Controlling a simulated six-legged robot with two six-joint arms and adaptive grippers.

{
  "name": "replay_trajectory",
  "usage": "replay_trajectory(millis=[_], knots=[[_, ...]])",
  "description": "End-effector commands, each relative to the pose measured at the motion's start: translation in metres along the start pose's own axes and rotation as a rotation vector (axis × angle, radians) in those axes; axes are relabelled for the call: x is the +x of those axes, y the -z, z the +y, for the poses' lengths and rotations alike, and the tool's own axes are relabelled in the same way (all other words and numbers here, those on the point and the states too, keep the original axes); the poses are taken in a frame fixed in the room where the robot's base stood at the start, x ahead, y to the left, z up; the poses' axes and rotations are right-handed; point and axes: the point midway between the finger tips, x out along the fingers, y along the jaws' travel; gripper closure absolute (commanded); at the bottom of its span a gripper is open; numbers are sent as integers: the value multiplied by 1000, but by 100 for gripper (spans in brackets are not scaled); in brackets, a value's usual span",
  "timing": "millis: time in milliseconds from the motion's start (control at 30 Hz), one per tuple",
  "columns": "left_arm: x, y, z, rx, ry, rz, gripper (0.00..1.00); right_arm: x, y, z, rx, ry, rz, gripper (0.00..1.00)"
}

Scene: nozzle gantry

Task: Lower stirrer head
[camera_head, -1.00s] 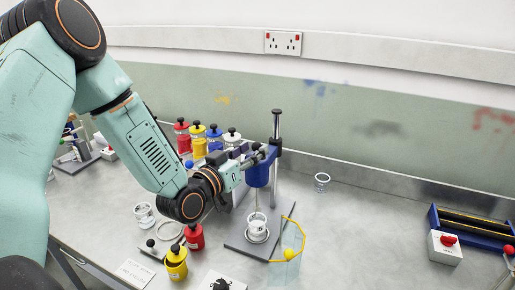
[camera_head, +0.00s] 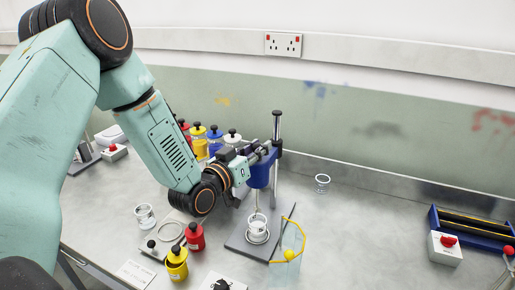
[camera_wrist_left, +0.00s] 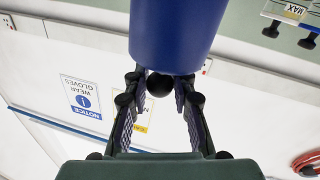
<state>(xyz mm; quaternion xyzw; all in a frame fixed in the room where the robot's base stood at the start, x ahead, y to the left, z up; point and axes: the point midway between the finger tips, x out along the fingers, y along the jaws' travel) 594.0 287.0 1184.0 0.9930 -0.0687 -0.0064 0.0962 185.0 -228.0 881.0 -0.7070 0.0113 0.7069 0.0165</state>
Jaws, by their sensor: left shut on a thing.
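The blue stirrer head (camera_head: 259,177) is on an upright metal post (camera_head: 277,133) with a black cap, above a grey base plate (camera_head: 237,238). A thin rod hangs from it towards a glass beaker (camera_head: 257,229) on the base; the rod's lower end is hard to make out. In the left wrist view the blue head (camera_wrist_left: 178,35) fills the top, and a black ball knob (camera_wrist_left: 159,84) sits between my fingertips. My right gripper is not in view.
A clear shield with a yellow edge (camera_head: 299,236) stands right of the beaker. Red (camera_head: 195,237) and yellow (camera_head: 177,265) bottles stand in front, left of the base. A red-button box (camera_head: 445,247) is at far right. The bench between is mostly clear.

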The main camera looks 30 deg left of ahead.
Motion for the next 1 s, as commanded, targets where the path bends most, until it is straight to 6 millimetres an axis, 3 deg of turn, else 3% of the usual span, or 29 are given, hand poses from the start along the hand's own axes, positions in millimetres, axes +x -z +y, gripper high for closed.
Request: replay_trajectory(millis=[167,667,1000], knots=[[0,0,0,0,-1,-1,100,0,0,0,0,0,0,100],[0,-2,0,0,-1,-3,100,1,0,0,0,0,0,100],[-1,-34,-6,0,-1,-6,100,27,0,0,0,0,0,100]])
